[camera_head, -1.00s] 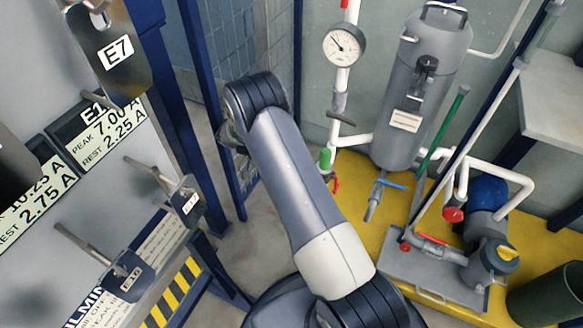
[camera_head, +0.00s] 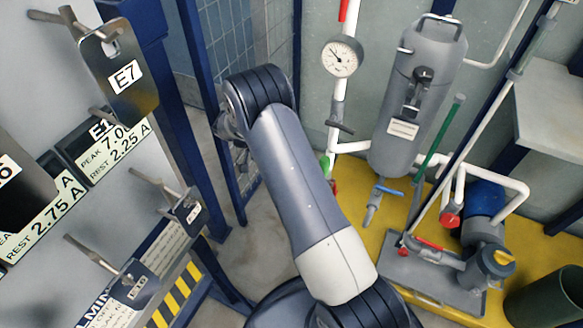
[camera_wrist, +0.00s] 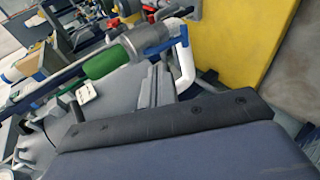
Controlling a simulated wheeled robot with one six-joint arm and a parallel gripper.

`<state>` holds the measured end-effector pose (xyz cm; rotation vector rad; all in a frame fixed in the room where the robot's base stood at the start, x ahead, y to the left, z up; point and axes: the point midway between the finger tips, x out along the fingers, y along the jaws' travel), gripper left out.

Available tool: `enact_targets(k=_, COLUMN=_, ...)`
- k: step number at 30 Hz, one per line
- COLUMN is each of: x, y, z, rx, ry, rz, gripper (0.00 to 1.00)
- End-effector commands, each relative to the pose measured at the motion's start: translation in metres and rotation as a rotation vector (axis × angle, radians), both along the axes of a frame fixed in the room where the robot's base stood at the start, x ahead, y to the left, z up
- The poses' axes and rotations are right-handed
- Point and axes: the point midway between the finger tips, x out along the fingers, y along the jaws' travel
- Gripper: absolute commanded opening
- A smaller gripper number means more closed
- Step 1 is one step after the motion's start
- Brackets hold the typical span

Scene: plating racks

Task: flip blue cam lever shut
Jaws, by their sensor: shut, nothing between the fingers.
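A blue lever (camera_head: 388,190) sits on the grey valve under the upright grey filter vessel (camera_head: 420,95). It sticks out roughly sideways from the valve's top. A wide dark surface with a black bolted strip fills the bottom of the wrist view.
A rack panel with hooks and a hanging E7 plate (camera_head: 122,78) stands at the left. A pressure gauge (camera_head: 342,56) sits on a white pipe beside the vessel. A pump (camera_head: 487,268) with red-handled valves and a green bin (camera_head: 545,297) stand at the right.

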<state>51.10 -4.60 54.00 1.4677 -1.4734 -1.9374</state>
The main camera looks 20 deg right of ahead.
Motion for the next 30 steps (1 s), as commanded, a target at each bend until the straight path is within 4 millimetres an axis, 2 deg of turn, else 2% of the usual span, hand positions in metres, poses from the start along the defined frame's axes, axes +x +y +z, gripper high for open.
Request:
enact_targets(k=1, x=0.0, y=0.0, z=0.015, rx=0.0, ry=-0.003, rz=0.0, gripper=0.0)
enact_targets(k=3, x=0.0, y=0.0, z=0.027, rx=0.0, ry=-0.003, rz=0.0, gripper=0.0)
enact_targets(k=9, x=0.0, y=0.0, z=0.05, rx=0.0, ry=-0.002, rz=0.0, gripper=0.0)
enact_targets(k=14, x=0.0, y=0.0, z=0.055, rx=-0.001, ry=0.001, rz=0.0, gripper=0.0)
enact_targets(k=30, x=0.0, y=0.0, z=0.052, rx=0.0, ry=0.001, rz=0.0, gripper=0.0)
